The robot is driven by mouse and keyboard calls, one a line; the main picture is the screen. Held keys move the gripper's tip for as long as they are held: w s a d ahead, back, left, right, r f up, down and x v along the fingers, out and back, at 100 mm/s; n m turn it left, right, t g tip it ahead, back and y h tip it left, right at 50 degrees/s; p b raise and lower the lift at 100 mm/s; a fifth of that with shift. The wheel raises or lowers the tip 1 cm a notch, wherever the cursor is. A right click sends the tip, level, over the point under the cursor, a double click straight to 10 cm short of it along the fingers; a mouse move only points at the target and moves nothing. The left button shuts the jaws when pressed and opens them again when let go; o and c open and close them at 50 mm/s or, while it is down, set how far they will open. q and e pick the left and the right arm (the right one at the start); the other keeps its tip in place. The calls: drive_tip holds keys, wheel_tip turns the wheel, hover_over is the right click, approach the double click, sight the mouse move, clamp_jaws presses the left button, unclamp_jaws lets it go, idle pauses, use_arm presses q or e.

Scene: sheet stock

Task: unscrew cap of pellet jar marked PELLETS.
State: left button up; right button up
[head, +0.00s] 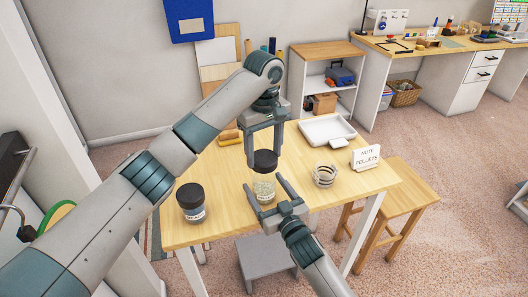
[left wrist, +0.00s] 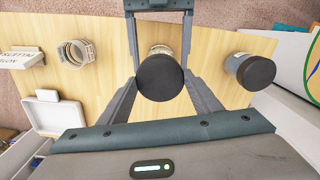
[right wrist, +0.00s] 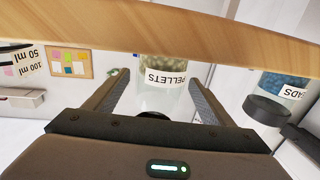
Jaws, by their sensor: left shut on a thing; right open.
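The pellet jar (head: 264,188) is clear with pale pellets and stands upright on the wooden table; its PELLETS label shows in the right wrist view (right wrist: 165,76). Its black cap (head: 265,161) sits at the jar's top; I cannot tell how far it is threaded on. My left gripper (head: 265,158) points down from above and is shut on the cap, which also shows between its fingers in the left wrist view (left wrist: 160,78). My right gripper (head: 267,196) is low at the front, open, with its fingers on either side of the jar body (right wrist: 160,98).
A second black-capped jar (head: 191,204), with blue beads in the right wrist view (right wrist: 284,88), stands at the table's left. A stool (head: 402,190) stands beyond.

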use_arm(q)
wheel_tip(320, 180, down, 2)
drive_tip(key=shift+f+b, duration=0.1)
drive_tip(key=shift+b, duration=0.9)
use_arm(e)
drive_tip(key=v, duration=1)
drive_tip(key=shift+s, duration=0.15)
drive_tip(key=shift+d, duration=0.2)
